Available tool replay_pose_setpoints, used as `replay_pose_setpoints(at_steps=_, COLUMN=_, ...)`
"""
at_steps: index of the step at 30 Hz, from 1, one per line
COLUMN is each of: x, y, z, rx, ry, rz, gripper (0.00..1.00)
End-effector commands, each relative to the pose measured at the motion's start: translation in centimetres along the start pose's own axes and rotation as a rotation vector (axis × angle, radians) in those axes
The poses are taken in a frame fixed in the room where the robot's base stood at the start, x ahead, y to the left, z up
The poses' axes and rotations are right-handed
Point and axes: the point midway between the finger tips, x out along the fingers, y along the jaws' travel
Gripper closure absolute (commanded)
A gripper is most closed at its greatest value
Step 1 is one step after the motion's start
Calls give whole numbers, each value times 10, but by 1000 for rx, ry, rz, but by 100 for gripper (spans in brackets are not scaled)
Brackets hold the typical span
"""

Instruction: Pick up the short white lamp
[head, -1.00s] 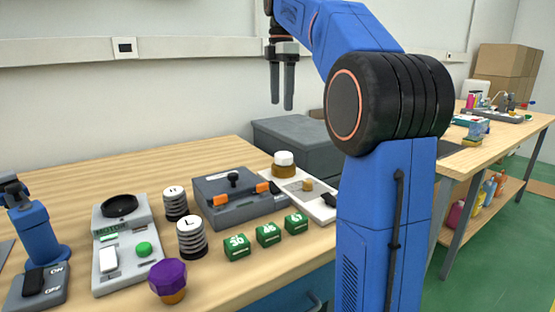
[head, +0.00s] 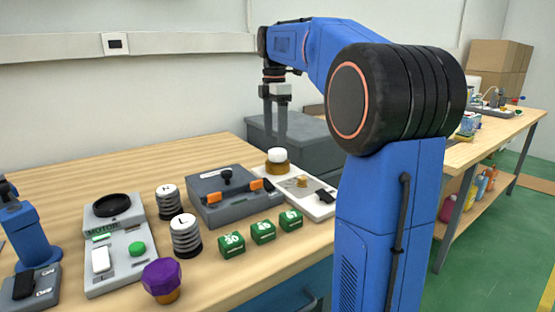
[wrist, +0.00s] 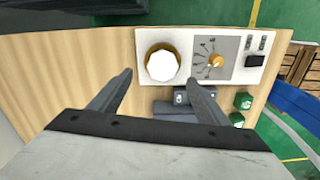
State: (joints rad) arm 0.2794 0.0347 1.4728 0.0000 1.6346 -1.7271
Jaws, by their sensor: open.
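The short white lamp, a round white cap on a gold base, stands upright on a white control panel (head: 318,207) toward the back right of the table. Its white top shows in the head view (head: 277,154) and in the wrist view (wrist: 162,66). My gripper (head: 275,138) is open and empty, pointing down above the lamp. In the wrist view its fingertips (wrist: 160,77) appear on either side of the lamp's lower part, with the lamp a little beyond them. The fingers do not appear to touch it.
The panel also bears a gold knob (wrist: 216,60) and a black switch (wrist: 255,60). A grey box with orange clips (head: 230,200) stands left of it. Green cubes (head: 262,232), striped cylinders (head: 185,235) and a purple knob (head: 161,278) are nearer. A grey case (head: 300,145) stands behind.

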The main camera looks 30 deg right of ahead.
Motion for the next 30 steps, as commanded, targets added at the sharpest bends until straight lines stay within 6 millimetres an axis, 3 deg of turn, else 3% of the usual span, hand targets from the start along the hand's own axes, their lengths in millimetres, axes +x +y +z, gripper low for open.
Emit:
replay_pose_setpoints(at_steps=15, x=51, y=-5, z=6, rx=0, ry=0, rz=0, gripper=30)
replay_pose_setpoints(at_steps=23, x=53, y=-4, z=6, rx=0, ry=0, rz=1, gripper=30)
replay_pose_setpoints(at_steps=24, x=53, y=-4, z=6, rx=0, ry=0, rz=1, gripper=33)
replay_pose_setpoints(at_steps=30, x=53, y=-4, z=6, rx=0, ry=0, rz=1, gripper=76)
